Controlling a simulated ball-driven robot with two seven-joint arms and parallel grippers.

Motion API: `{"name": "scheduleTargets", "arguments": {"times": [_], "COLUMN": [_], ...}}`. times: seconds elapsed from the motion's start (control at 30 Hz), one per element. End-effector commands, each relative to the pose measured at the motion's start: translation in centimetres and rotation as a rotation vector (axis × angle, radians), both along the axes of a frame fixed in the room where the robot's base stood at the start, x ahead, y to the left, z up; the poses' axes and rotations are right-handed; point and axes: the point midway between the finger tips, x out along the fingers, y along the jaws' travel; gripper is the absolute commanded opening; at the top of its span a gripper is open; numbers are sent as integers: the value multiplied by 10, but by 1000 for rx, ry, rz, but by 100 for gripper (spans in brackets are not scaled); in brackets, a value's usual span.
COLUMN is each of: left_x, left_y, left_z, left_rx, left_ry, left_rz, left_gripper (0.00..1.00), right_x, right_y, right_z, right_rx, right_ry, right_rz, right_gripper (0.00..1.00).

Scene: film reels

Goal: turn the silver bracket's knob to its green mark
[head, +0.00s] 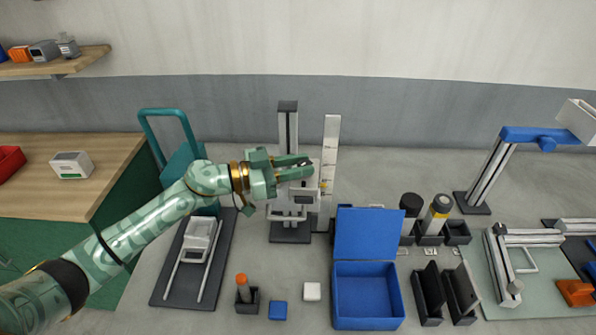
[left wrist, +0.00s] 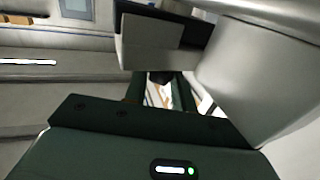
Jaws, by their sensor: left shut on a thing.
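The silver bracket (head: 305,197) sits on an upright post (head: 288,128) with a dark base, near the middle of the head view. My left gripper (head: 306,168) reaches in from the left at the bracket's upper part. In the left wrist view its dark green fingers (left wrist: 161,93) are shut on a small dark piece, which appears to be the knob (left wrist: 160,78). The fingers mostly hide the knob, and I cannot make out the green mark or the knob's angle. A large silver surface (left wrist: 255,75) stands close to the fingers on the right. My right gripper is not in view.
A white upright scale (head: 332,140) stands just right of the post. An open blue box (head: 367,325), a blue block (head: 278,311) and a white cube (head: 312,291) are in front. A dark tray (head: 165,285) lies left. A teal chair-like frame (head: 165,112) stands behind my left arm.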

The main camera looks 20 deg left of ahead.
Motion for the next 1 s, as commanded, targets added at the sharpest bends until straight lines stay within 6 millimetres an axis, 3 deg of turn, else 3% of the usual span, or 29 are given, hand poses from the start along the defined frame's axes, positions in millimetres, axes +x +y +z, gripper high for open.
{"name": "scheduleTargets", "arguments": {"times": [0.6,0.63,0.7,1.0], "left_x": [0,0,0,0], "left_y": [1,1,1,1], "left_z": [-3,-3,-3,-1], "left_rx": [2,2,2,-1], "left_ry": [5,5,5,1], "left_rz": [-49,-49,-49,-48], "left_gripper": [3,29,48,48], "right_x": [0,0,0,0], "right_y": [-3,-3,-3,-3], "right_z": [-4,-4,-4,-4], "right_rx": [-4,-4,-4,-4], "right_ry": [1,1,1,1], "right_rz": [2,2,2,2], "right_gripper": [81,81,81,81]}}
